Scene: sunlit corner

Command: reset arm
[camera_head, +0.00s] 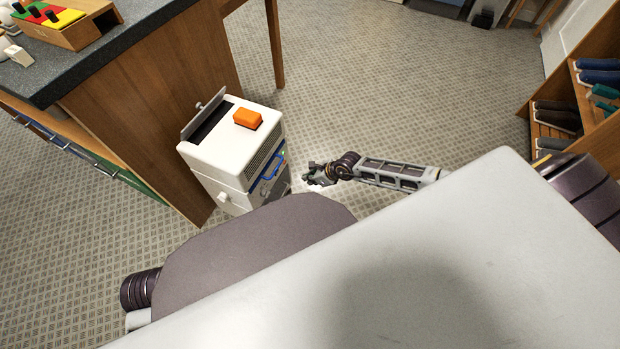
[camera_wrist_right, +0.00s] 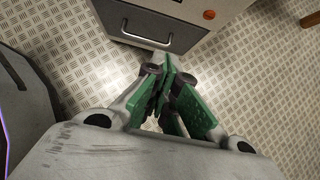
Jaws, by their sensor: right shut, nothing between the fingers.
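My right gripper (camera_head: 312,175) reaches in from the right in the head view, low beside the right side of a white cabinet-like machine (camera_head: 223,157). In the right wrist view my right gripper (camera_wrist_right: 167,72) shows green fingers brought together with nothing between them. The machine's face with a handle (camera_wrist_right: 148,34) is just beyond the fingertips there, apart from them as far as I can tell. My left gripper is not in view.
An orange block (camera_head: 247,119) sits on the machine. A dark-topped wooden counter (camera_head: 133,42) stands at the left, with a tray of coloured pieces (camera_head: 62,24). A shoe shelf (camera_head: 562,112) is at the right. The patterned floor (camera_head: 400,80) between them is clear.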

